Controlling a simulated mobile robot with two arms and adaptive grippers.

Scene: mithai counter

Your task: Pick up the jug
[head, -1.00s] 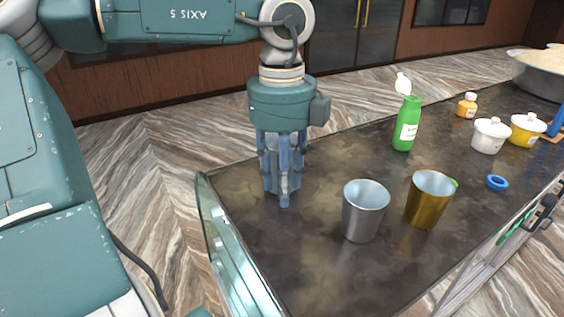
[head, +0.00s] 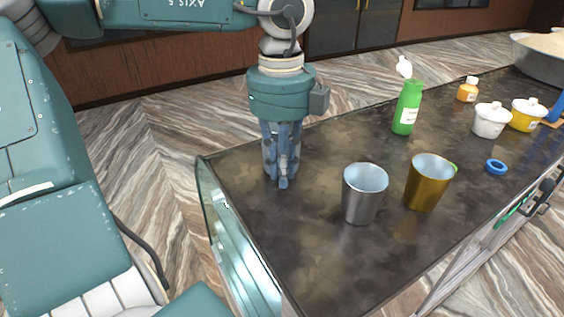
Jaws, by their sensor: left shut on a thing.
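The jug (head: 268,163) is a see-through, bluish-grey vessel near the left end of the dark counter. It is largely hidden by the fingers in front of it. My left gripper (head: 282,180) points straight down from above and is shut on the jug. The jug looks upright. Whether its base touches the counter is hard to tell. My right gripper is out of view.
A steel tumbler (head: 361,203) and a brass tumbler (head: 426,187) stand right of the jug on the counter (head: 300,235). Behind are a green bottle (head: 406,112), an orange-brown bottle (head: 468,90), white (head: 490,121) and yellow (head: 526,115) pots, and a blue ring (head: 496,167).

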